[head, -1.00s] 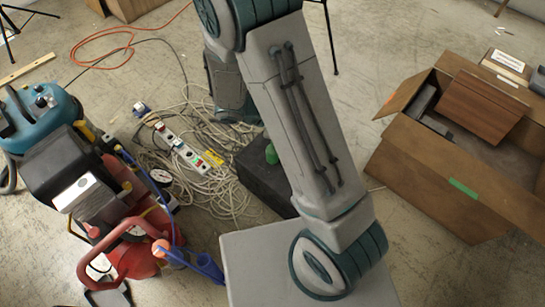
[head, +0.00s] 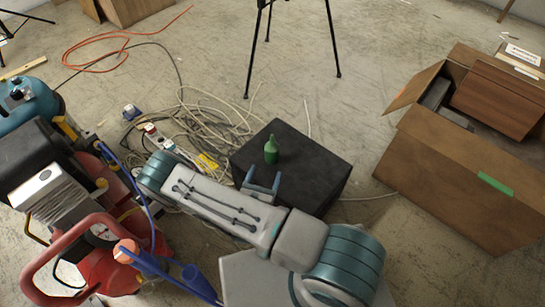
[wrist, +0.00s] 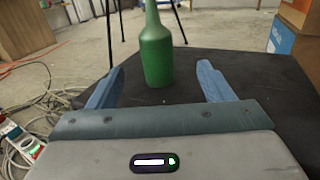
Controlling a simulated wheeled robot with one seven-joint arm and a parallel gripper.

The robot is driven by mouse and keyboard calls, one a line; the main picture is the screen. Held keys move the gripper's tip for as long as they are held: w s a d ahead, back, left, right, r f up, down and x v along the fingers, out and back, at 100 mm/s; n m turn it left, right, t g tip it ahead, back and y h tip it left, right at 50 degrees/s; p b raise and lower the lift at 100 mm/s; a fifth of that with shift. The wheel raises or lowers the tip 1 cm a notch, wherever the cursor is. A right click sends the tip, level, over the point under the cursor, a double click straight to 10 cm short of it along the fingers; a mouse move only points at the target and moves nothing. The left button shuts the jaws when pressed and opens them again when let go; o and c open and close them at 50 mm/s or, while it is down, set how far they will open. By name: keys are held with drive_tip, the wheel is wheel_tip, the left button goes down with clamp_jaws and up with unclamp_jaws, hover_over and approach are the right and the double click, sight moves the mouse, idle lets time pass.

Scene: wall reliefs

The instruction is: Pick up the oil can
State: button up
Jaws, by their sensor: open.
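The oil can is a green bottle-shaped can (head: 271,150) with a narrow neck. It stands upright on a black box (head: 317,170), towards its back left part. In the wrist view the green can (wrist: 156,52) stands ahead of my gripper, between the lines of the two fingers, its top cut off by the frame edge. My gripper (head: 263,180) is open and empty, with blue fingers low over the near side of the box top. In the wrist view the fingers of my gripper (wrist: 160,86) are spread on either side, short of the can and not touching it.
A red and black compressor (head: 95,225) stands at the left, with tangled cables (head: 205,135) and a power strip on the floor beside the box. An open cardboard box (head: 450,165) is at the right. A tripod (head: 297,35) stands behind. Floor behind the black box is mostly clear.

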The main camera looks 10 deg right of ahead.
sight(270, 157)
drive_tip(key=shift+a+f+n+y, duration=0.1)
drive_tip(key=shift+f+n+y, duration=0.2)
drive_tip(key=shift+f, duration=0.4)
drive_tip(key=shift+w+f, duration=0.15)
drive_tip(key=shift+w, duration=0.05)
drive_tip(key=b+x, duration=0.2)
drive_tip(key=x, duration=0.5)
drive_tip(key=shift+w, duration=0.35)
drive_tip(key=b+x, duration=0.3)
drive_tip(key=x, duration=0.2)
drive_tip(key=shift+s, duration=0.1)
drive_tip(key=shift+w+d, duration=0.2)
drive_tip(key=shift+w, duration=0.1)
drive_tip(key=shift+c, duration=0.3)
drive_tip(key=c, duration=1.2)
drive_tip(key=shift+r, duration=0.3)
